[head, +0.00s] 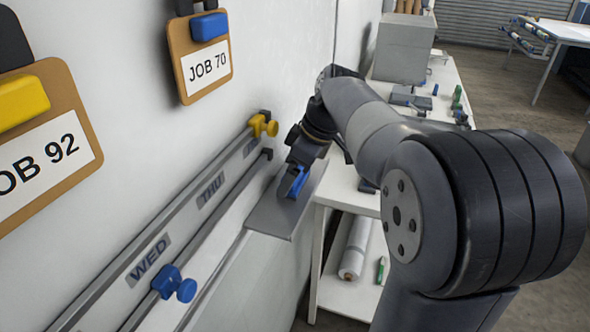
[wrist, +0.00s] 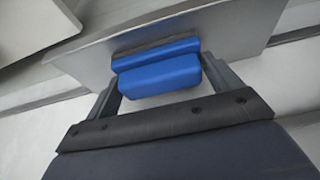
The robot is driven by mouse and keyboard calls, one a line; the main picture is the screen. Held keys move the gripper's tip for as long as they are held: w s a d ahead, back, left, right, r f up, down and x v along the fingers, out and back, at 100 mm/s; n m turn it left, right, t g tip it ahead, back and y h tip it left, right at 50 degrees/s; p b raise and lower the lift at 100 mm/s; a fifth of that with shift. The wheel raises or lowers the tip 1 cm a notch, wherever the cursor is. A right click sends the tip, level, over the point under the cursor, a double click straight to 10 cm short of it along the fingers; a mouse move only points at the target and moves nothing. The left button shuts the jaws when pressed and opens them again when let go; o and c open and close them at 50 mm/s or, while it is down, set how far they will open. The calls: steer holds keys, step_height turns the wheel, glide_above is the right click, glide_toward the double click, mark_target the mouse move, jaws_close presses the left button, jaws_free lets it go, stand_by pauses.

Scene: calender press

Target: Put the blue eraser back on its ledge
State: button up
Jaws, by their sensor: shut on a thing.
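The blue eraser (wrist: 158,72) is between the two fingers of my gripper (wrist: 170,80) in the wrist view. It has a dark grey pad along its far side. In the head view the blue eraser (head: 298,182) shows at the end of my arm, and my gripper (head: 294,180) is shut on it. The grey metal ledge (head: 268,212) juts from the wall just under and around it; it also shows in the wrist view (wrist: 225,30). The eraser is at or very close to the ledge surface; I cannot tell whether it touches.
Wall rails carry day labels, a yellow clamp knob (head: 263,125) and a blue clamp knob (head: 174,284). Clipboards JOB 70 (head: 207,67) and JOB 92 (head: 45,150) hang at left. A white bench (head: 345,187) with tools stands right of the ledge; a white roll (head: 355,248) lies below.

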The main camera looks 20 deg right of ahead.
steer(key=o, duration=0.7)
steer(key=shift+f, duration=0.1)
steer(key=shift+r, duration=0.25)
steer(key=v, duration=1.2)
steer(key=shift+a, duration=0.1)
